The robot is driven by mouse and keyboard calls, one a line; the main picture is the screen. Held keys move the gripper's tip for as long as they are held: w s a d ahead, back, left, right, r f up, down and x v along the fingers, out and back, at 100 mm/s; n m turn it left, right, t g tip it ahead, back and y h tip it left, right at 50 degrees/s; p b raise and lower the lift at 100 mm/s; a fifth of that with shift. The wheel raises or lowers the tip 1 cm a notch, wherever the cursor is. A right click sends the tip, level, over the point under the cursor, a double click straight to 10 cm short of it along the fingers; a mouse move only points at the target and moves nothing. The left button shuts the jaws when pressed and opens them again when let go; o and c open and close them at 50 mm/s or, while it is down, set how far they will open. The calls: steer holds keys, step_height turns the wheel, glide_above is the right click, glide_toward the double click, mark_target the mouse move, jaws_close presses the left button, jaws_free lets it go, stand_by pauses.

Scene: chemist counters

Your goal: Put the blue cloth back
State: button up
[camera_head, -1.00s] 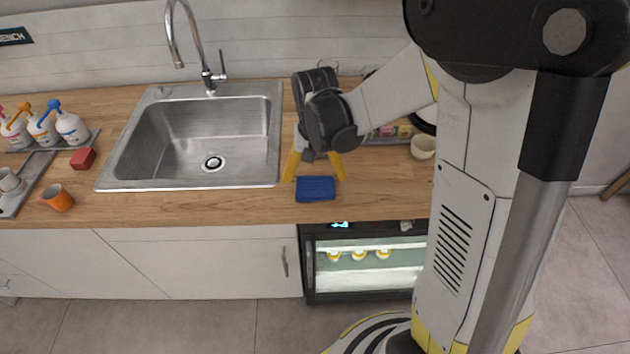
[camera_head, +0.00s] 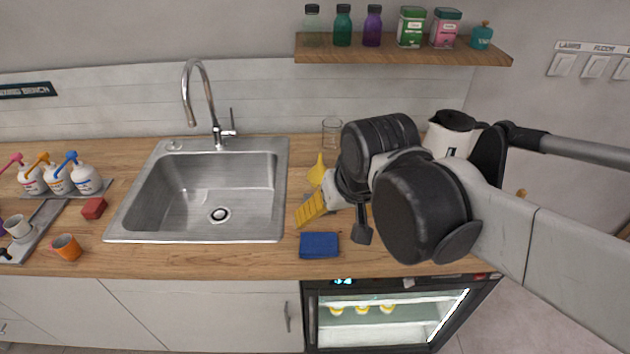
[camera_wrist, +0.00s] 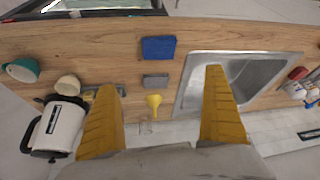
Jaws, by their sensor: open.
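The blue cloth (camera_head: 319,245) lies folded flat on the wooden counter, right of the sink's front corner and near the counter's front edge. It also shows in the wrist view (camera_wrist: 158,48), beyond my fingertips and between their lines. My gripper (camera_wrist: 165,78) has two yellow fingers spread wide with nothing between them. In the head view one yellow finger (camera_head: 311,210) shows above the counter behind the cloth, apart from it. My arm hides the other finger and part of the counter there.
The steel sink (camera_head: 205,195) is left of the cloth. A yellow funnel (camera_head: 317,172), a glass beaker (camera_head: 331,134) and a grey block (camera_wrist: 156,81) are behind the cloth. A white kettle (camera_head: 450,135) stands at the back right. A lit fridge (camera_head: 385,312) is below the counter.

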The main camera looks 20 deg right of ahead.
steer(key=shift+s+r+n+t, duration=0.15)
steer(key=shift+s+n+t, duration=0.15)
steer(key=shift+s+t, duration=0.5)
steer(key=shift+s+r+n+t, duration=0.1)
steer(key=shift+s+n+t, duration=0.25)
steer(key=shift+s, duration=0.8)
steer(key=shift+f+b, duration=1.1)
steer(key=shift+f, duration=0.05)
